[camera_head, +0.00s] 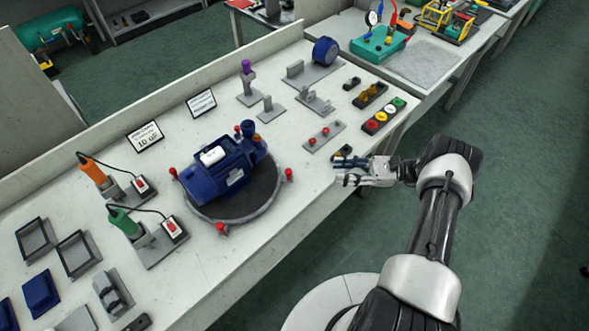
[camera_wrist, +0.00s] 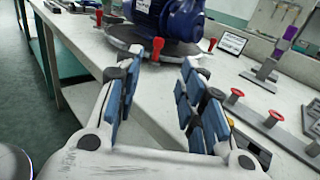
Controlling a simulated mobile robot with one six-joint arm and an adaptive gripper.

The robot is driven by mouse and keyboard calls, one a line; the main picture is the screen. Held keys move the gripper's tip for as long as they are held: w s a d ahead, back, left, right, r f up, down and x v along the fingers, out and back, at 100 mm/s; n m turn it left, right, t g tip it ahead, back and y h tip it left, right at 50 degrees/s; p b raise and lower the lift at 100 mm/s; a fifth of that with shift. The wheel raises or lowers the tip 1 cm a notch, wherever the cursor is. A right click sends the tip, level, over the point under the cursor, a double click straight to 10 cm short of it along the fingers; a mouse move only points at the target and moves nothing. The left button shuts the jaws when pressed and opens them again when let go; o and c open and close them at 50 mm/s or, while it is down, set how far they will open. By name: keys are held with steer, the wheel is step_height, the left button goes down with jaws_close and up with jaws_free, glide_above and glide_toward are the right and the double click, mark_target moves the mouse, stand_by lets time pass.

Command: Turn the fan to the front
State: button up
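A blue motor-pump unit (camera_head: 222,172) with a white box on top lies on a round dark turntable (camera_head: 262,198). Red knobs stand around its rim, including a right one (camera_head: 289,174), a front one (camera_head: 221,229) and a left one (camera_head: 172,171). I cannot clearly tell which end carries the fan. My gripper (camera_head: 347,171) is over the bench's front edge, right of the turntable and apart from it. In the wrist view my gripper (camera_wrist: 171,56) is open and empty, its blue-padded fingers pointing toward the turntable (camera_wrist: 128,45) and the blue unit (camera_wrist: 172,18).
Orange (camera_head: 93,170) and green (camera_head: 124,222) hand tools stand left.

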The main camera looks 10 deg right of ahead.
mark_target(288, 170)
steer(key=x, duration=1.6)
steer(key=shift+a+r, duration=0.1)
steer(key=shift+a, duration=0.35)
jaws_close()
